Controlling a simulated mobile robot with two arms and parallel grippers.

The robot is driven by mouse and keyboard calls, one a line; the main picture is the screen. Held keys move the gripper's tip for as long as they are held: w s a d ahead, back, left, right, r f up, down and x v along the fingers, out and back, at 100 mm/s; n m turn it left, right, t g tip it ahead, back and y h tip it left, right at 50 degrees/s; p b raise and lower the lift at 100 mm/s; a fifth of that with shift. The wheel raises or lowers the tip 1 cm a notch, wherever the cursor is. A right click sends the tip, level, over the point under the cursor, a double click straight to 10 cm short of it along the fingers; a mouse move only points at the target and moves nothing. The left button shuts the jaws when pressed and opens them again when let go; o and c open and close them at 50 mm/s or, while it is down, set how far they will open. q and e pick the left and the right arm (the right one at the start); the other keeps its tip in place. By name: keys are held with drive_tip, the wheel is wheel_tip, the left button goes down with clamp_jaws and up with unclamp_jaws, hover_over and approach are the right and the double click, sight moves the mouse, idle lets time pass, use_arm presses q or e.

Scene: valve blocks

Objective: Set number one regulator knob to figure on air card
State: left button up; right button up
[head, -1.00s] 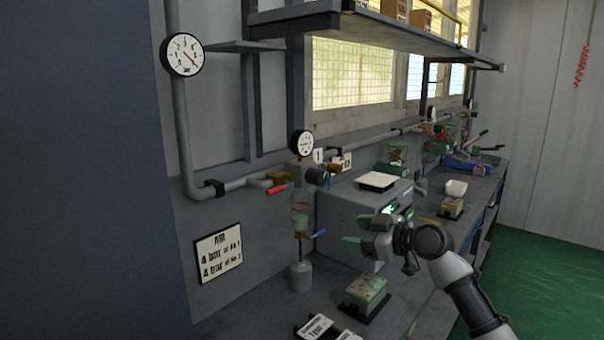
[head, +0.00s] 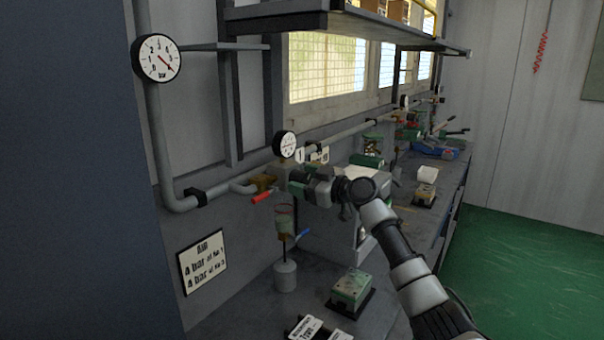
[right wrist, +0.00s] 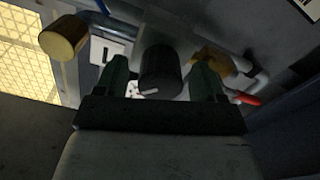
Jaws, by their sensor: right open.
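The air card (head: 203,262) hangs on the wall at lower left in the head view and reads "AIR, 4 bar at No 1", with a second line for another number. The number one regulator knob (right wrist: 160,70) is a dark round knob with a pale mark, between the open fingers of my right gripper (right wrist: 160,82) in the right wrist view. I cannot tell whether the fingers touch it. In the head view my right gripper (head: 292,183) covers the knob, below the small gauge (head: 285,145) and the number 1 tag (head: 300,156). My left gripper is not in view.
A red-handled valve (head: 262,196) sits left of my right gripper, and a blue lever (head: 302,236) is below it. A large gauge (head: 157,60) is at upper left. A green-topped block (head: 351,289) stands on the bench. A shelf (head: 340,20) overhangs above.

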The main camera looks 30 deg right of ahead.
drive_tip(key=shift+w+a, duration=0.1)
drive_tip(key=shift+w, duration=0.2)
drive_tip(key=shift+c, duration=0.5)
drive_tip(key=c, duration=0.8)
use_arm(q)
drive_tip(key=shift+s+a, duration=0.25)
use_arm(e)
drive_tip(key=shift+c, duration=0.2)
